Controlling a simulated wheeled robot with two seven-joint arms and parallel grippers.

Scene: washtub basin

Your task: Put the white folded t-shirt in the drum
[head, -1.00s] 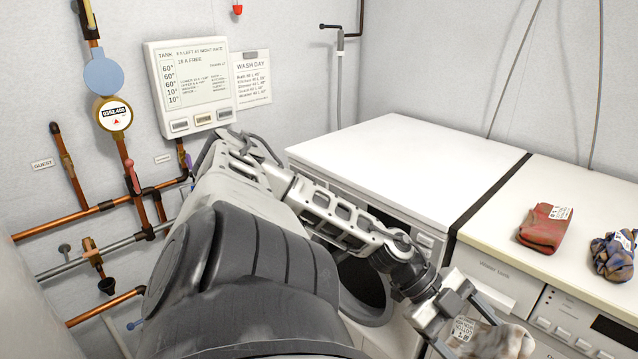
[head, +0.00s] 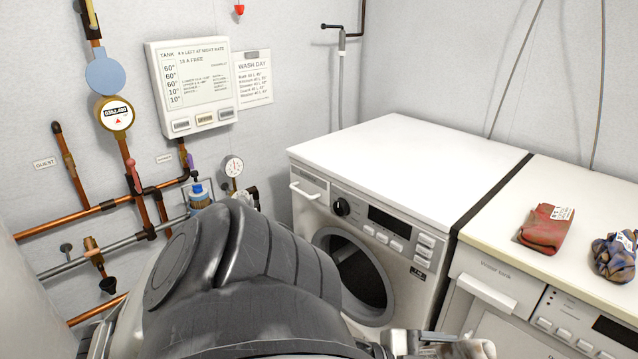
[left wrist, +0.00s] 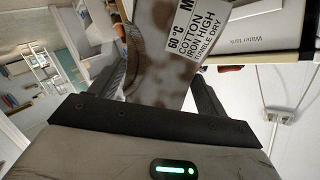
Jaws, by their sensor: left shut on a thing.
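The white folded t-shirt (left wrist: 165,45) is in the left wrist view, pale with brownish patches and a white care label reading 60 °C cotton. My left gripper (left wrist: 160,75) is shut on it. In the head view my left gripper (head: 432,346) is at the bottom edge, with a bit of the t-shirt (head: 478,348) showing at its right; the rest is cut off. The drum (head: 362,278) shows as a dark round opening in the front of the left white machine. The gripper and t-shirt are lower than the drum and to its right, outside it. My right gripper is not in view.
The left machine (head: 400,150) has a clear top. A red folded cloth (head: 545,228) and a blue patterned cloth (head: 613,257) lie on the right machine (head: 570,190). Copper pipes (head: 75,222) and a gauge (head: 117,114) line the left wall.

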